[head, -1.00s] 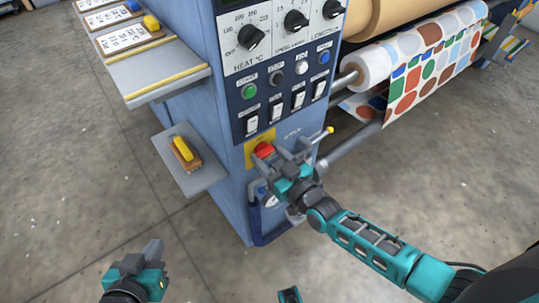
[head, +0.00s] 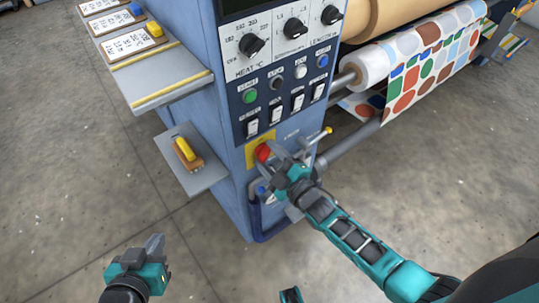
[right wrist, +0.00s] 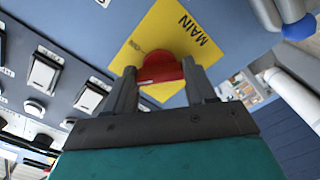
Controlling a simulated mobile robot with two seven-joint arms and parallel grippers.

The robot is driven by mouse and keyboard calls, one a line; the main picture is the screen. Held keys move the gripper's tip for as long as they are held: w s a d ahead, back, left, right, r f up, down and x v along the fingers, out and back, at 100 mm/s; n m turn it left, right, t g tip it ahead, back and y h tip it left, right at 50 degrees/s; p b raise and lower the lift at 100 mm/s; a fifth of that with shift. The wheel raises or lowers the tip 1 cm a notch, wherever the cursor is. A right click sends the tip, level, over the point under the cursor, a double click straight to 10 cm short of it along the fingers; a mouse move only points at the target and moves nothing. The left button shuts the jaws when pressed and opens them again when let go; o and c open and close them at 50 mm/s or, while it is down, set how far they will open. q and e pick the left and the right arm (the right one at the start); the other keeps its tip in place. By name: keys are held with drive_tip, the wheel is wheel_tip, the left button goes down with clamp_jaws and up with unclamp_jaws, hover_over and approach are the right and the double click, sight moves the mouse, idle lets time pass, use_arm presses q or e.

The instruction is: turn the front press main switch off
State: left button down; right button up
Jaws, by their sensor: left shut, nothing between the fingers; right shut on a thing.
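The main switch is a red rotary knob (head: 263,152) on a yellow plate (head: 251,157), low on the front of the blue press cabinet. In the right wrist view the red knob (right wrist: 160,69) sits between my fingers, and the yellow plate (right wrist: 150,40) reads "MAIN". My right gripper (head: 272,160) is shut on the knob; the fingers (right wrist: 158,85) close on it from both sides. Part of the knob is hidden behind the fingers. My left gripper (head: 154,250) is shut and empty, low at the left above the floor, apart from the press.
Above the switch are rocker switches (head: 275,115), round buttons and black dials (head: 251,45). A side shelf (head: 195,172) holds a yellow-handled block (head: 187,151). A yellow-tipped lever (head: 327,131) stands right of the knob. Rollers with patterned fabric (head: 425,70) are at right. Floor at left is clear.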

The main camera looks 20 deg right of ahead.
drive_tip(key=n, duration=0.5)
drive_tip(key=shift+f, duration=0.1)
drive_tip(key=shift+n+b, duration=0.45)
drive_tip(key=shift+n, duration=0.95)
drive_tip(key=o, duration=1)
drive_tip(key=shift+o, duration=0.2)
drive_tip(key=p+v, duration=0.1)
drive_tip(key=v, duration=1.2)
